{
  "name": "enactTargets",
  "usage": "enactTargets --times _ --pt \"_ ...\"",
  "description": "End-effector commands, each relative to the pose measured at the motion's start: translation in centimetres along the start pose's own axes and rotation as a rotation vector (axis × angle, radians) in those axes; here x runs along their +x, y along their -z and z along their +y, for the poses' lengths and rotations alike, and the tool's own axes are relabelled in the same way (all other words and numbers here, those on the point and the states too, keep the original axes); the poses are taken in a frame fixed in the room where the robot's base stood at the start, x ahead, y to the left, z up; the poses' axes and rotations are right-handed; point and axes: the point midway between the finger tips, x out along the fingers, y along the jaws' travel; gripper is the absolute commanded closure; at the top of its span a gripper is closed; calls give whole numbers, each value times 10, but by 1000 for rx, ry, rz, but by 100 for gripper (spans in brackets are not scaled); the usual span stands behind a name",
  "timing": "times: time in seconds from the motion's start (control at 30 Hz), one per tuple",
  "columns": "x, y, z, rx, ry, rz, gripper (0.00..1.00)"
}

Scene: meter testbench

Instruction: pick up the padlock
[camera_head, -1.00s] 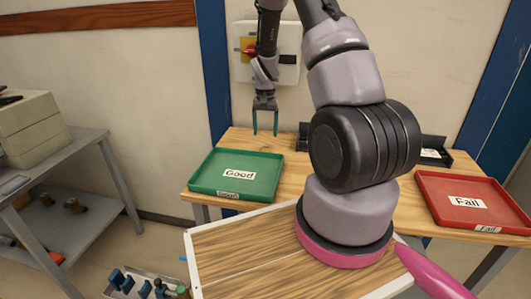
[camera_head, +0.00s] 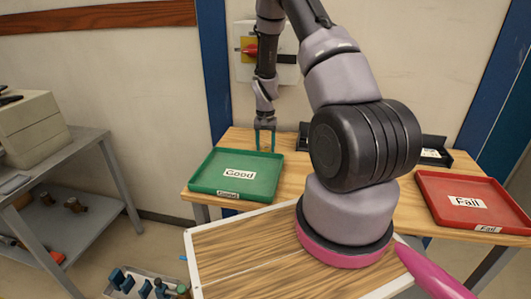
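My gripper (camera_head: 265,147) points down over the wooden table, just behind the green tray marked Good (camera_head: 213,171). Its two teal fingers stand apart, with their tips close to the tabletop. A small brownish patch shows low between the fingers. It may be the padlock, but it is too small to tell, and I cannot see whether the fingers touch it. No padlock shows clearly anywhere else in view. My own arm hides the middle of the table.
A red tray marked Fail (camera_head: 430,203) lies on the right of the wooden table (camera_head: 240,137). A black holder (camera_head: 437,147) stands at the back, partly behind my arm. A switch box (camera_head: 285,75) hangs on the wall behind. A grey shelf (camera_head: 95,160) stands at left.

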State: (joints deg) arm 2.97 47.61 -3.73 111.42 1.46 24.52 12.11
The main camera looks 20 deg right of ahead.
Motion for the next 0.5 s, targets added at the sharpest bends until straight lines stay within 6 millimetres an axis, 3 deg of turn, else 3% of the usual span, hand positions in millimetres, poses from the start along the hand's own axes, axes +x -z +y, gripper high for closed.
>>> enactTargets --times 0.03,0.1,0.13,0.5 --pt "0 0 0 0 0 0 66" --pt "0 0 0 0 0 0 93" --pt "0 0 0 0 0 0 100" --pt "-4 0 0 0 0 1 100"
